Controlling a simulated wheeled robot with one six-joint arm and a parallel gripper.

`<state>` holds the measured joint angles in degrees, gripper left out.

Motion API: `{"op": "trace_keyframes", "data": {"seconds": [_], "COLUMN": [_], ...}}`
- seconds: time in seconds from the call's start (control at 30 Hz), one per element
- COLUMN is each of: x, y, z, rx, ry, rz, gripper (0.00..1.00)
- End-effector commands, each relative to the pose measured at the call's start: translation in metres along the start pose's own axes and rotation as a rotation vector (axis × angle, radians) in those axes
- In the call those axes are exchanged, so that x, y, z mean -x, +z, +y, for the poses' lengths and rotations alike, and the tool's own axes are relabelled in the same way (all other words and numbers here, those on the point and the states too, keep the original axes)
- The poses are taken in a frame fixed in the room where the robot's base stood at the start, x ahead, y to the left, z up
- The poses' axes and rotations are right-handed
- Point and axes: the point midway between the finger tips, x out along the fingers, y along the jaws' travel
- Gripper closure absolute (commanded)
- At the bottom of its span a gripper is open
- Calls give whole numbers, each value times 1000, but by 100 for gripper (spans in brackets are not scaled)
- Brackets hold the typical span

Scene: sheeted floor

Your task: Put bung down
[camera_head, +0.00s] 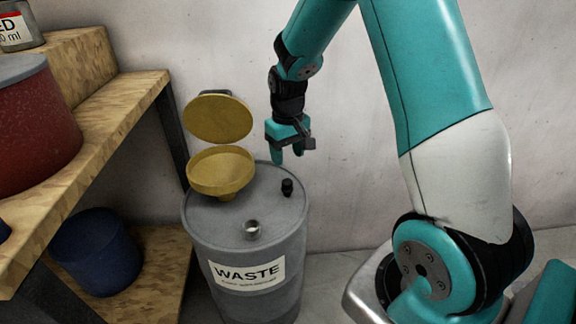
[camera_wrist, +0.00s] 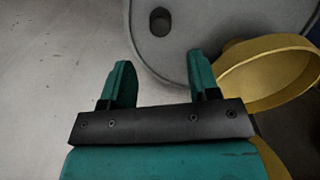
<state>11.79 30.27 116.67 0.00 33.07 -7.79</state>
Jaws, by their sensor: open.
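The bung (camera_head: 287,187) is a small black plug standing on the grey drum lid (camera_head: 262,200), right of the yellow funnel. In the wrist view the dark round bung (camera_wrist: 160,21) sits near the lid's rim, ahead of and apart from the fingertips. My gripper (camera_head: 289,157) is above the far right edge of the drum, pointing down. In the wrist view my gripper (camera_wrist: 160,82) has its two teal fingers spread, with nothing between them.
A yellow funnel (camera_head: 222,170) with a raised lid (camera_head: 218,118) stands on the drum. A short metal neck (camera_head: 251,230) rises near the drum's front. Wooden shelves (camera_head: 75,160) with a red pot (camera_head: 35,125) and a blue bucket (camera_head: 96,252) are at left. A wall stands behind.

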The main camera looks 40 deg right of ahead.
Motion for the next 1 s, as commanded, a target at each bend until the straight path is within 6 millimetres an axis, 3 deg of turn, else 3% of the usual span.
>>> {"op": "trace_keyframes", "data": {"seconds": [0.23, 0.37, 0.5, 0.63, 0.7, 0.8, 0.9, 1.0], "x": [30, 63, 110, 139, 148, 154, 156, 156], "y": [2, 23, 84, 156, 190, 226, 243, 246], "z": [-7, -53, -129, -180, -196, -208, -212, -213], "rx": [14, 112, 303, 482, 560, 639, 676, 683], "ry": [-7, -59, -163, -257, -297, -336, -355, -359], "rz": [7, 38, 79, 98, 102, 103, 101, 99], "gripper": [44, 44, 44, 44, 44, 44, 44, 44]}}
